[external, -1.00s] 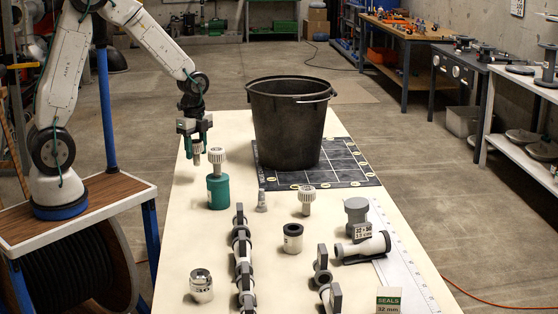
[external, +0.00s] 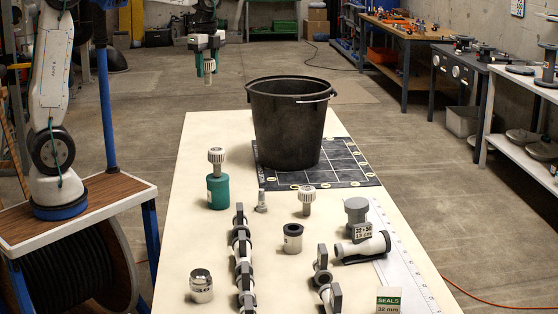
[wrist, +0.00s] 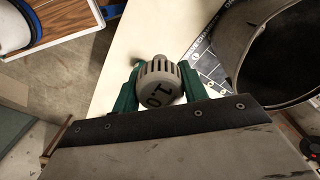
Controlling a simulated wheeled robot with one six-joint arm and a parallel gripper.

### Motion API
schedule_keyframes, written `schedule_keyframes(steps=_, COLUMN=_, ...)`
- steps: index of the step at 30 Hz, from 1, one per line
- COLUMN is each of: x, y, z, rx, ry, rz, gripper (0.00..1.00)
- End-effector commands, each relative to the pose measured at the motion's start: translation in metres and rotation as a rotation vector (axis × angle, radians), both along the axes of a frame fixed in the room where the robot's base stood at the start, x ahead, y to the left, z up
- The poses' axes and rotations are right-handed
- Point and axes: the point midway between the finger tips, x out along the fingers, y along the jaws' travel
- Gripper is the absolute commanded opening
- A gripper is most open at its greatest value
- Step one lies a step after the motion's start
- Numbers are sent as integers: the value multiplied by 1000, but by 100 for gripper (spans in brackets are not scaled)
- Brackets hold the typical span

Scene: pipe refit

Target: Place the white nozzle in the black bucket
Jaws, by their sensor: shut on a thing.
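My gripper (external: 208,66) is shut on the white nozzle (external: 209,67), a ribbed cap, and holds it in the air left of the bucket, higher than the rim. In the wrist view the nozzle (wrist: 159,82) sits between the green fingers, with "1.0" on its end. The black bucket (external: 287,130) stands upright on a dark gridded mat at the table's far end. Its open mouth faces up; its inside is mostly hidden in the external view. It shows at the right of the wrist view (wrist: 262,48).
Another white ribbed nozzle (external: 217,155) stands on a green holder (external: 218,192). One more (external: 307,194) stands near the table's middle, beside a small grey fitting (external: 261,201). Several pipe pieces and clamps fill the front. The table's far left corner is clear.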

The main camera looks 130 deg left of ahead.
Motion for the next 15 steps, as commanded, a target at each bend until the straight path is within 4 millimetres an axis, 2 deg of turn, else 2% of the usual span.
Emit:
schedule_keyframes(steps=5, x=17, y=49, z=7, rx=-1, ry=0, rz=-1, gripper=18)
schedule_keyframes(steps=9, x=35, y=97, z=11, rx=-2, ry=1, rz=-1, gripper=18)
schedule_keyframes(steps=15, x=60, y=162, z=7, rx=-3, ry=1, rz=-1, gripper=18)
